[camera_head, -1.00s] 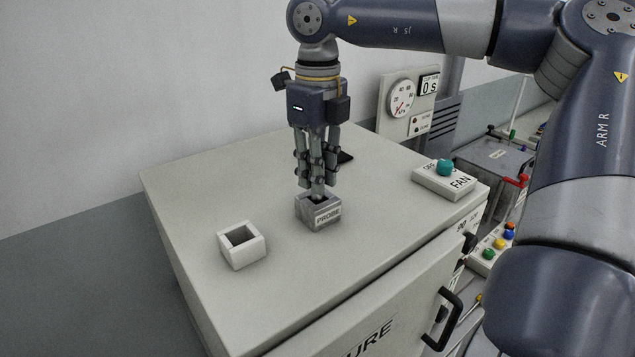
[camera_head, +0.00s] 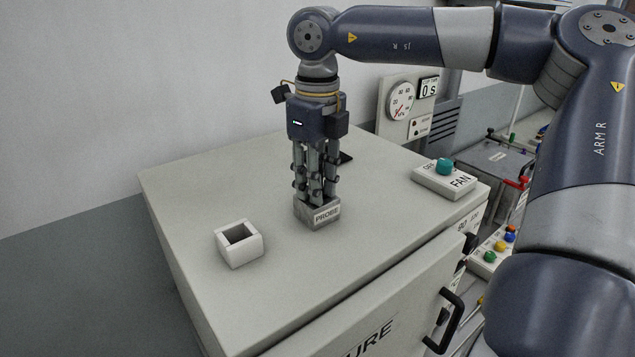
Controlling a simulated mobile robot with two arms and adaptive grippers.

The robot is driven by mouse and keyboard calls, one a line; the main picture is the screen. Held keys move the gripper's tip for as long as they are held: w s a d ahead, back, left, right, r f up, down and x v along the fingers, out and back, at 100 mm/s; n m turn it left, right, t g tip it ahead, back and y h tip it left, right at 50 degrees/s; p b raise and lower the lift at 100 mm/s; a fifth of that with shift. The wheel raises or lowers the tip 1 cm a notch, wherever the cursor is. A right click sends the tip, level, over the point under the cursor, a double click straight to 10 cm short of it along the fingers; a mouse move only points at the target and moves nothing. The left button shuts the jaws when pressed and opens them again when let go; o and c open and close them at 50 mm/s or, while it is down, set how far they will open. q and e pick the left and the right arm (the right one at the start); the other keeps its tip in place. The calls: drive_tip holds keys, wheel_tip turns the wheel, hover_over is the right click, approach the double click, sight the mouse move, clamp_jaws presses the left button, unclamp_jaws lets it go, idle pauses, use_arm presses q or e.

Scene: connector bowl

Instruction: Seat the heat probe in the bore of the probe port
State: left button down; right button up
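The probe port is a small grey block labelled PROBE (camera_head: 325,216), standing on the cabinet's top. My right gripper (camera_head: 317,196) points straight down just above the block. Its fingers are spread apart and reach down close to the block's top. The fingers hide the bore. The heat probe cannot be clearly told from the grey fingers; a grey upright piece shows between them, but I cannot tell whether it is the probe or a third finger. My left gripper is not in view.
A white open-topped square holder (camera_head: 242,251) stands left of the port and looks empty. A FAN switch box (camera_head: 445,182) with a teal knob is at the right. A gauge panel (camera_head: 407,105) stands behind. The cabinet top (camera_head: 215,190) is otherwise mostly clear.

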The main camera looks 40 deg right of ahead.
drive_tip(key=shift+s+a+f, duration=0.15)
drive_tip(key=shift+s+f, duration=0.15)
drive_tip(key=shift+f, duration=0.4)
drive_tip(key=shift+w+f, duration=0.1)
drive_tip(key=shift+r, duration=0.3)
drive_tip(key=r+b, duration=0.1)
drive_tip(key=r, duration=1.1)
drive_tip(key=shift+w, duration=0.2)
drive_tip(key=shift+d+r, duration=0.35)
drive_tip(key=shift+r, duration=0.25)
drive_tip(key=shift+a, duration=0.1)
